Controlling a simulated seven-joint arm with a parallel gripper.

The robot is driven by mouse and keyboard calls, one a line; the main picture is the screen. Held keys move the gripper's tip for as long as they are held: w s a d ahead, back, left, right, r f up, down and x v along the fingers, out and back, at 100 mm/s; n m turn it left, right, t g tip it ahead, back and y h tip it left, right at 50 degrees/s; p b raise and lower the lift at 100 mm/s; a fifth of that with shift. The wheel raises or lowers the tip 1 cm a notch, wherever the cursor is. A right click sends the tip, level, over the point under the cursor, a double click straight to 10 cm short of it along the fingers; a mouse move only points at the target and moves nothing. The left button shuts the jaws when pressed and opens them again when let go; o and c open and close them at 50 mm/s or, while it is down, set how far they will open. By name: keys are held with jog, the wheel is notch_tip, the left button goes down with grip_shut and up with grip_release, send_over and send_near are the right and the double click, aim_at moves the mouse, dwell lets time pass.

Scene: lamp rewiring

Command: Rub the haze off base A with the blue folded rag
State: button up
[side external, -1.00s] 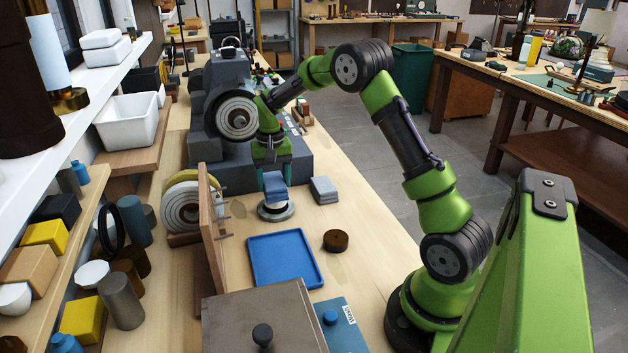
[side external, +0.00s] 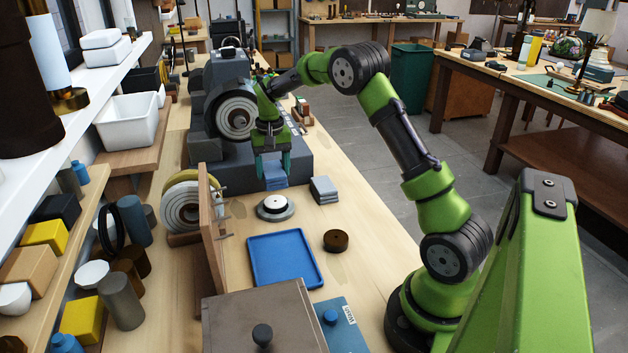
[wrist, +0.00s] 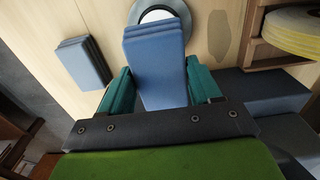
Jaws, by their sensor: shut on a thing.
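The blue folded rag (side external: 274,176) is held between the teal fingers of my gripper (side external: 272,168), which is shut on it. In the wrist view the rag (wrist: 156,65) stretches forward from between the fingers. The round base (side external: 275,208), grey with a pale top, stands on the bench just nearer the camera than the rag; I read no label on it. The rag is off the base in the side view. In the wrist view the rag's far end hides part of the base (wrist: 150,15). I cannot tell whether the rag touches the bench.
A grey folded stack (side external: 323,189) lies right of the rag. A blue tray (side external: 284,262) and a dark brown disc (side external: 336,240) lie nearer the camera. A wooden board (side external: 209,230) stands left of the base. A grey machine (side external: 232,115) stands behind my gripper.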

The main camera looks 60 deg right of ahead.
aim_at(274, 190)
jog(key=shift+f, duration=2.35)
jog(key=shift+s+f, duration=0.1)
jog(key=shift+f, duration=0.1)
jog(key=shift+c, duration=0.4)
jog(key=shift+s+a+f, duration=0.15)
jog(key=shift+s+a, duration=0.3)
jog(key=shift+a, duration=0.1)
jog(key=shift+s+a, duration=1.05)
jog(key=shift+w+d, duration=1.55)
jog(key=shift+d, duration=0.05)
jog(key=shift+s+a, duration=0.65)
jog(key=shift+a, duration=0.3)
jog(key=shift+s+a, duration=0.6)
jog(key=shift+a, duration=0.3)
jog(key=shift+w+d, duration=1.6)
jog(key=shift+d, duration=0.05)
jog(key=shift+s+a, duration=1.6)
jog(key=shift+a, duration=0.05)
jog(key=shift+r, duration=4.15)
